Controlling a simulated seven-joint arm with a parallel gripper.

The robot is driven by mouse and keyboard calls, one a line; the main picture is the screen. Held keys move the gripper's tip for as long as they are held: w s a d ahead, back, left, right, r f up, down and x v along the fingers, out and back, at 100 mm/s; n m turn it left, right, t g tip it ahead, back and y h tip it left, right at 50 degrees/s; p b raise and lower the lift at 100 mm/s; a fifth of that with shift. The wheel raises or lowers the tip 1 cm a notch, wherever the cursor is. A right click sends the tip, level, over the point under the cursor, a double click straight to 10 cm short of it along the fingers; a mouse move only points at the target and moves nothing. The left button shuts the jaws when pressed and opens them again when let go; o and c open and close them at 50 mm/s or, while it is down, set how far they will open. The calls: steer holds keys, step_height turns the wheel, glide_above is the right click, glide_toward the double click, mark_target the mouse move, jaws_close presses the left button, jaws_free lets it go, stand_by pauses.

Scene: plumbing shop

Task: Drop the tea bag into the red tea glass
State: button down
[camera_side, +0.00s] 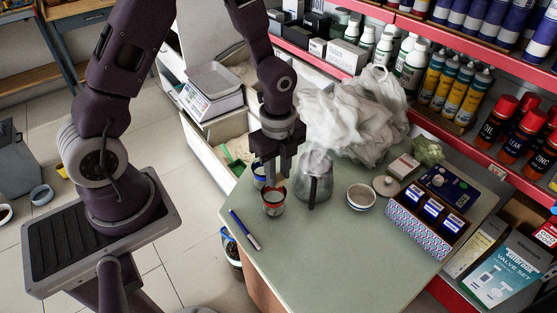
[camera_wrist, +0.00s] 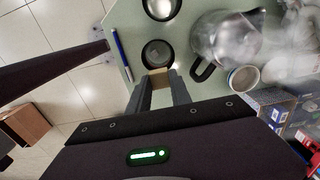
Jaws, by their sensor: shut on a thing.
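The red tea glass (camera_side: 273,203) stands upright near the table's left edge in the side view. My gripper (camera_side: 276,183) points down just over its rim. In the wrist view, my gripper (camera_wrist: 158,80) is shut on a small tan thing, which I take as the tea bag (camera_wrist: 158,77). The fingers mostly hide the tea bag in the side view. A blue glass (camera_side: 258,176) stands just behind the red one, partly hidden by my gripper. From above, two dark round glass openings show ahead of the fingertips; their colours do not show.
A kettle (camera_side: 315,184) stands close on the right, its handle near my gripper in the wrist view. A blue pen (camera_side: 245,230) lies on the table (camera_side: 310,260) in front. A small bowl (camera_side: 361,196), a patterned box (camera_side: 430,218) and a plastic bag (camera_side: 352,115) stand farther right and behind.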

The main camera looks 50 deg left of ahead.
mark_target(278, 178)
steer(key=shift+f, duration=0.25)
steer(key=c, duration=1.1)
jaws_free()
steer(key=shift+r, duration=0.15)
step_height(278, 178, up, 7)
steer(key=shift+f, duration=0.1)
